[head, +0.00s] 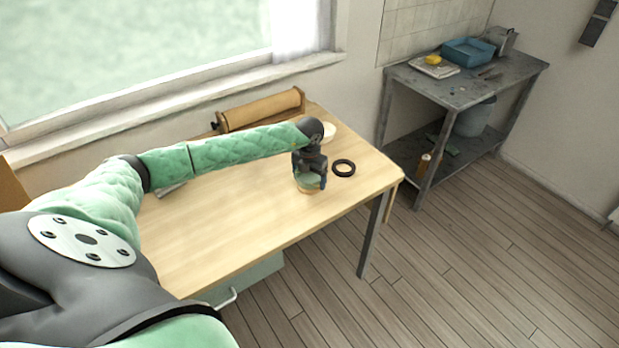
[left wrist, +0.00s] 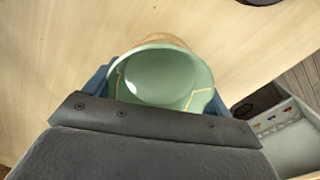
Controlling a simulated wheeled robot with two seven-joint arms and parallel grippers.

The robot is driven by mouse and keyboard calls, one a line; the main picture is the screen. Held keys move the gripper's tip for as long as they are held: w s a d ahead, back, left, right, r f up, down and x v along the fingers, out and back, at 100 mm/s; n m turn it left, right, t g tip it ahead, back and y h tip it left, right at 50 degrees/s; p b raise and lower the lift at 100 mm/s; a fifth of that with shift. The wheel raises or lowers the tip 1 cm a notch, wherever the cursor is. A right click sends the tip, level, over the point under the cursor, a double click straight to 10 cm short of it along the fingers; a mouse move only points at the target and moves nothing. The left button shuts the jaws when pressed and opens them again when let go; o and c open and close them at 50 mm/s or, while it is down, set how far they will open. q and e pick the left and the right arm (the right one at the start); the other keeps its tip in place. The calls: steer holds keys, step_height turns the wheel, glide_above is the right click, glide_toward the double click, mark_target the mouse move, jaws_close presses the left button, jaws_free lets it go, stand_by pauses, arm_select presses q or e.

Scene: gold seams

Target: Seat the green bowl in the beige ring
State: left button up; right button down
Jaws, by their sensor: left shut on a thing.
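The green bowl (left wrist: 165,78), with gold seams on its inner wall, is between the blue fingers of my left gripper (left wrist: 158,90), which is shut on it. In the head view the bowl (head: 308,180) is low over the table at my left gripper (head: 310,178), partly hidden by it. The beige ring (head: 308,190) shows as a tan edge just under the bowl, and as a thin tan arc (left wrist: 165,38) beyond its rim in the left wrist view. I cannot tell whether the bowl touches or sits fully in it. My right gripper is not in view.
A black ring (head: 343,168) lies just right of the gripper on the wooden table (head: 225,230). A pale round thing (head: 329,132) and a brown roll (head: 262,109) are at the back. The table's front middle is clear. A grey side table (head: 460,90) stands apart at right.

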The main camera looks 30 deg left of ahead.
mark_target(310, 180)
arm_select(q)
steer(key=shift+f, duration=0.2)
steer(key=o, duration=1)
steer(key=shift+c, duration=0.2)
steer(key=shift+r, duration=0.15)
steer(key=shift+r+p, duration=1.2)
steer(key=shift+r, duration=2.65)
